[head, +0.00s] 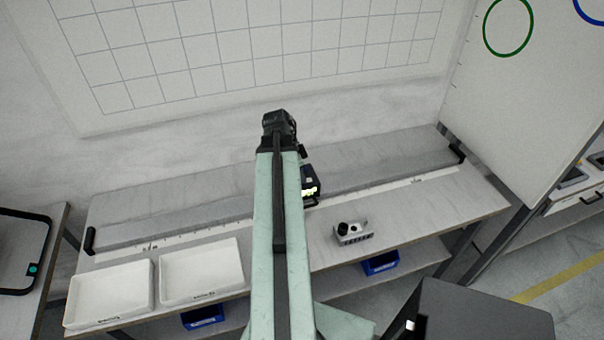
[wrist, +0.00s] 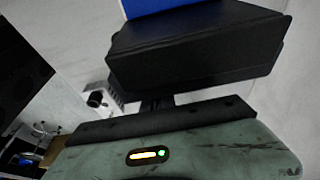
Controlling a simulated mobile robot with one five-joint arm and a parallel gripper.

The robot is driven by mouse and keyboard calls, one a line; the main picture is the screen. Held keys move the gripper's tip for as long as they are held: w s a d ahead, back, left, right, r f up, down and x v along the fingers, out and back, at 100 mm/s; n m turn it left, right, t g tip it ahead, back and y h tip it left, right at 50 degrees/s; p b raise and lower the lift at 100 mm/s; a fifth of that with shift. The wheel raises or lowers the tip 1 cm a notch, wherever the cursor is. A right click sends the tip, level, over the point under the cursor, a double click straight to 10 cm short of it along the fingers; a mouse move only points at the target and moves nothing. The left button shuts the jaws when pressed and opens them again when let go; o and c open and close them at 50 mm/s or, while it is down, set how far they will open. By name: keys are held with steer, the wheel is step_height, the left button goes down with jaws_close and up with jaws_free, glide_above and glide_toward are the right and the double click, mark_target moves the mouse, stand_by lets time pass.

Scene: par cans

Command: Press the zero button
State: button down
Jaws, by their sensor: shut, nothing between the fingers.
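My gripper (head: 278,124) is at the far end of my raised pale green arm, shut and empty. In the picture it lies above and left of the device; the arm hides part of the bench beside it. The wrist view shows no clear button.
Two white trays (head: 242,275) sit at the bench's left. A small grey block with black knobs (head: 352,238) stands right of my arm and also shows in the wrist view (wrist: 104,100). Blue bins (head: 380,263) are below. The bench (head: 440,205) is clear at right.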

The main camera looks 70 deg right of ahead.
steer(key=p+v, duration=1.2)
steer(key=v, duration=0.1)
steer(key=shift+s+d+r, duration=0.25)
steer(key=shift+s+r, duration=0.1)
steer(key=shift+r, duration=0.05)
steer(key=w+a+f+n+t+b, duration=0.3)
steer(key=w+a+n, duration=0.5)
steer(key=w+a, duration=1.75)
steer(key=w+a+f+n+y+b, duration=0.1)
steer(key=w+a+f+n, duration=0.1)
steer(key=a+n, duration=0.8)
steer(key=w+a+f+n+y+b, duration=0.1)
steer(key=w+a+f+n, duration=0.1)
steer(key=a+n, duration=0.8)
steer(key=w+a, duration=0.1)
steer(key=a, duration=0.6)
steer(key=shift+w+g+b, duration=0.3)
steer(key=shift+b, duration=0.1)
